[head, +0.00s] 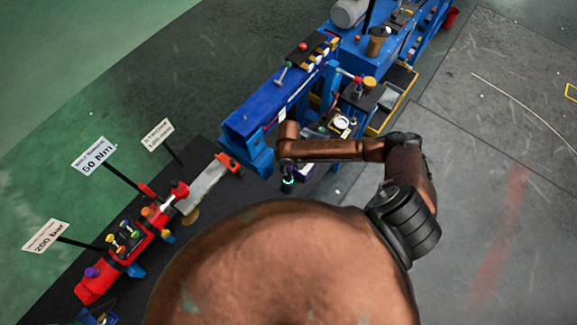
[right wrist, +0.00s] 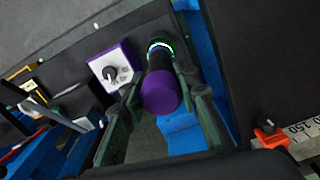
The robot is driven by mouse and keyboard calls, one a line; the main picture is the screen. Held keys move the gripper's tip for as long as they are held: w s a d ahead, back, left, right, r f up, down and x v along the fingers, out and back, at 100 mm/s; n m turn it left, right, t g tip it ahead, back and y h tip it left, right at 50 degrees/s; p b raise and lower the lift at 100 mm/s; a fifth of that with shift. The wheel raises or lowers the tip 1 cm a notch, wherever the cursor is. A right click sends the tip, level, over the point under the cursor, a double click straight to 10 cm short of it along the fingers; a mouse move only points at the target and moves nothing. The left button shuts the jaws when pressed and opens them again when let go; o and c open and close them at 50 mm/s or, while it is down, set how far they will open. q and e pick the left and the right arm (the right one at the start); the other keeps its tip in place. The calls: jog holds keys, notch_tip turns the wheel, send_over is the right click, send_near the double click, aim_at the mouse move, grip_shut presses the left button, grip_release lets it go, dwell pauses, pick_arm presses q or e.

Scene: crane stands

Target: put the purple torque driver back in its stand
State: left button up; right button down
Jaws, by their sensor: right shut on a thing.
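The purple torque driver (right wrist: 160,92) has a purple end cap, a dark body and a glowing green ring. My right gripper (right wrist: 167,84) is shut on it, with one finger on each side of the body. In the head view the driver's green ring (head: 288,181) shows below my right gripper (head: 290,160), at the near end of the blue bench. A purple box (right wrist: 124,52) with a white face and black dial is beside the driver. I cannot tell whether this box is the stand, or whether the driver touches anything beneath. My left gripper is not in view.
The blue bench (head: 248,122) runs up and right, carrying several tools and gauges. A red bench (head: 96,283) with signs on posts stands at lower left. In the right wrist view a ruler with an orange slider (right wrist: 270,137) is at right. Grey floor (head: 480,190) at right is open.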

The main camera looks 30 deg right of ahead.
jog(key=shift+f, duration=0.65)
jog(key=c, duration=1.5)
grip_release()
jog(key=shift+o, duration=0.5)
jog(key=shift+f, duration=0.1)
jog(key=shift+s, duration=0.1)
notch_tip(320, 180, up, 5)
jog(key=p, duration=0.5)
jog(key=shift+p, duration=0.35)
notch_tip(320, 180, up, 12)
